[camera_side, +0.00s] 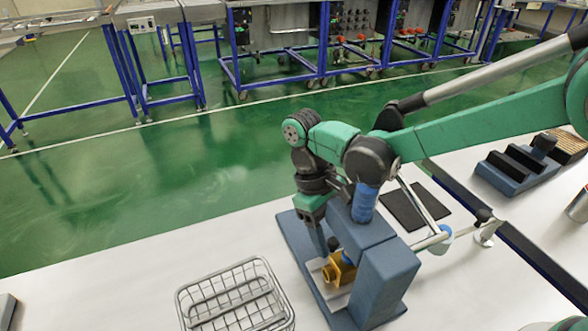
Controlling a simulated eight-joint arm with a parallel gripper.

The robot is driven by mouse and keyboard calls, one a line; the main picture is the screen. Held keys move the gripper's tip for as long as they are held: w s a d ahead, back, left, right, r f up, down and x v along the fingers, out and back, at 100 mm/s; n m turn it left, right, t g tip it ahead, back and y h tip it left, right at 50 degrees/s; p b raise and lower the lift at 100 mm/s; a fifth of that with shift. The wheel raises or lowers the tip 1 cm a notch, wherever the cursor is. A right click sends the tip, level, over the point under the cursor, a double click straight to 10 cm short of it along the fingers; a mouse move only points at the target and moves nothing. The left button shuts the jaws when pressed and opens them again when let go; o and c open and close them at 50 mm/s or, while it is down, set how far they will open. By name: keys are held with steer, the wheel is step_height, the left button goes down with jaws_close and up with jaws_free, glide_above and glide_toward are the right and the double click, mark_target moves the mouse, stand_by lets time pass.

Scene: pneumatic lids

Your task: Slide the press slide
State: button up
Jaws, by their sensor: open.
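The press is a blue-grey block assembly (388,278) on a flat base (290,232), standing on the white table. A yellow-orange part (339,270), which looks like the press slide, sits low at the front of the block on a light metal strip (330,292). A dark rounded piece shows just above it. My gripper (322,232) points down over the base, just above and left of the yellow part. It is open, and I see nothing held in it. My green arm reaches in from the right and hides part of the press top. Whether the fingers touch the press is unclear.
A wire basket (235,298) stands left of the press. A stepped blue-grey block (515,168) is at the far right. The table's left part is mostly clear.

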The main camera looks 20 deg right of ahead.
jaws_close()
stand_by(1.4)
